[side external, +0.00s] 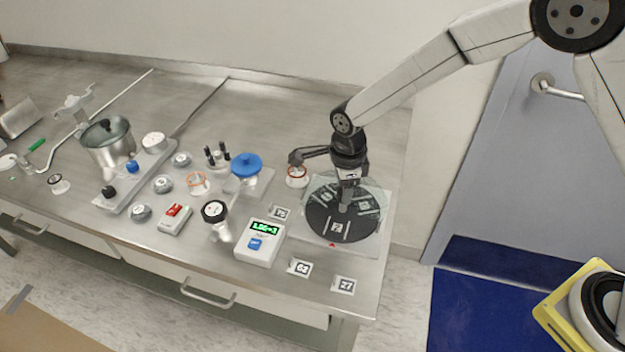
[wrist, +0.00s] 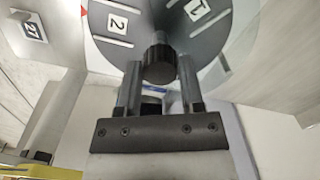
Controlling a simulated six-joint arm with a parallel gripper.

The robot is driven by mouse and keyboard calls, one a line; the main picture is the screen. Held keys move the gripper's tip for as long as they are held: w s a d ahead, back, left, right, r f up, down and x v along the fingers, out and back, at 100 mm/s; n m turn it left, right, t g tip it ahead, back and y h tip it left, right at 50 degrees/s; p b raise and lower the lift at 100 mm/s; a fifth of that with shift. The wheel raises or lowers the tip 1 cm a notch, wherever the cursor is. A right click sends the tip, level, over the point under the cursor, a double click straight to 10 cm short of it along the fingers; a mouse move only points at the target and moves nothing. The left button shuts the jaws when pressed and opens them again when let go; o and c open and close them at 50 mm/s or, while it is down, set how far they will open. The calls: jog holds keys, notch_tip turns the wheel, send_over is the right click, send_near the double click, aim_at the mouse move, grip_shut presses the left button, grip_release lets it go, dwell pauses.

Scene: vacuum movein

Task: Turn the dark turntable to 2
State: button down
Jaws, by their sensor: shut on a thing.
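The dark turntable (side external: 314,222) is a round black disc with white number labels and white bars, on a pale square base (side external: 378,235) at the right end of the bench. The label reading 2 (side external: 337,227) faces the front edge, close to the red triangle (side external: 332,245) on the base. My gripper (side external: 345,207) points down over the disc's middle. In the wrist view its two fingers are shut on the ribbed dark knob (wrist: 158,64) of the turntable (wrist: 215,45). The 2 label (wrist: 118,22) and the 1 label (wrist: 197,9) show beyond the knob.
A clear rim or cover (side external: 374,188) shows around the disc's back. A white box with a green display (side external: 262,240) stands to the left. Marker cards (side external: 299,268) lie in front. A blue-lidded vessel (side external: 246,165) and a red-ringed jar (side external: 297,176) stand behind left.

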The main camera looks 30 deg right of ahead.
jog(key=shift+c, duration=1.1)
grip_release()
jog(key=shift+r, duration=0.1)
jog(key=shift+r, duration=3.85)
jog(key=shift+s+d+r+n, duration=0.1)
jog(key=shift+d+n, duration=0.2)
jog(key=shift+d, duration=0.05)
jog(key=s+d+n+t, duration=0.2)
jog(key=s+d+n, duration=1.4)
jog(key=n, duration=0.5)
jog(key=shift+s+d+r+t, duration=0.15)
jog(key=shift+s+d+t, duration=0.05)
jog(key=shift+s+t, duration=0.1)
